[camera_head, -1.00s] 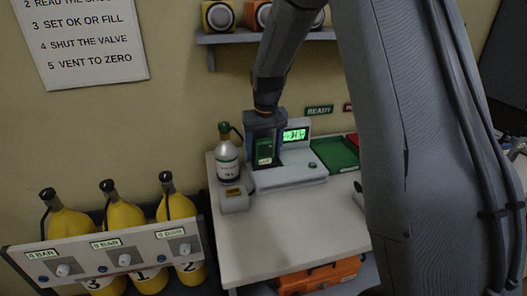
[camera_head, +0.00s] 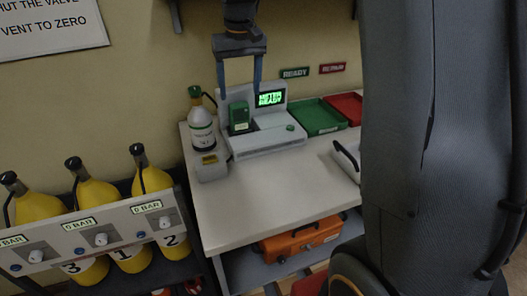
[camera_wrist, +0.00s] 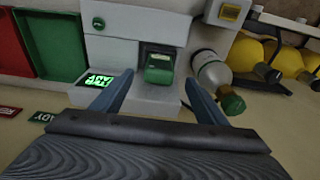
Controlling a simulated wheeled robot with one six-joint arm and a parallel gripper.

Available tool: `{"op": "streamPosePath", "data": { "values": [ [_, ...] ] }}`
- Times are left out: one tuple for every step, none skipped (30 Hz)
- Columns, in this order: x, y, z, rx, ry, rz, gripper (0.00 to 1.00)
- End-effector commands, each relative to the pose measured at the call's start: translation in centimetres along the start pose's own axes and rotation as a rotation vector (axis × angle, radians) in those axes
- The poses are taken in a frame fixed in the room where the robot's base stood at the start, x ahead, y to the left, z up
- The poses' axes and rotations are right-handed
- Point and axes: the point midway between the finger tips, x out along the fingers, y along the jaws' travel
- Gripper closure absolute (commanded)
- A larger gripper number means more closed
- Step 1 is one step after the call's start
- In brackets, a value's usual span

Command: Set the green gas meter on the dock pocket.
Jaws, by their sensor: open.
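The green gas meter (camera_head: 239,117) stands upright in the pocket at the left of the white dock (camera_head: 270,141), beside the lit green display (camera_head: 270,99). In the wrist view the meter (camera_wrist: 159,68) sits in the dock, between and beyond my fingers. My gripper (camera_head: 240,92) is open and empty, with its fingers pointing down above the meter. The fingers also show in the wrist view (camera_wrist: 155,92), spread wide and apart from the meter. The meter's lower end is hidden inside the pocket.
A white and green bottle (camera_head: 201,126) stands close left of the dock. A green tray (camera_head: 318,117) and a red tray (camera_head: 346,106) lie to the right. The front of the white tabletop (camera_head: 260,190) is clear. Yellow cylinders (camera_head: 95,195) stand at the left behind a valve panel.

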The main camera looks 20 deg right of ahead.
Motion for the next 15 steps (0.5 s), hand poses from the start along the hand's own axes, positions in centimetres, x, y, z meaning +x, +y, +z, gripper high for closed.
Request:
{"op": "streamPosePath", "data": {
  "values": [
    [0.7,0.0,1.5,0.000,-0.008,0.000,0.33],
    [1.2,0.0,2.5,0.000,-0.010,0.000,0.33],
    [2.0,0.0,4.2,-0.001,-0.015,0.000,0.33],
    [2.6,0.0,5.5,-0.001,-0.020,0.000,0.33],
    [3.2,0.0,6.9,-0.001,-0.023,0.000,0.33],
    [4.1,0.0,8.9,-0.002,-0.028,-0.001,0.33],
    [4.8,0.0,10.4,-0.002,-0.031,-0.001,0.33],
    [5.3,0.0,11.9,-0.002,-0.034,-0.001,0.33],
    [6.1,-0.1,14.0,-0.002,-0.039,-0.001,0.33],
    [6.6,-0.1,15.4,-0.003,-0.040,-0.001,0.33],
    [7.1,-0.1,16.9,-0.003,-0.043,-0.001,0.33],
    [7.7,-0.1,18.7,-0.003,-0.047,-0.001,0.33],
    [8.1,-0.1,20.0,-0.003,-0.050,-0.001,0.33],
    [8.4,-0.1,21.1,-0.003,-0.051,-0.001,0.33],
    [8.8,-0.1,22.6,-0.004,-0.054,-0.001,0.33]
  ]
}}
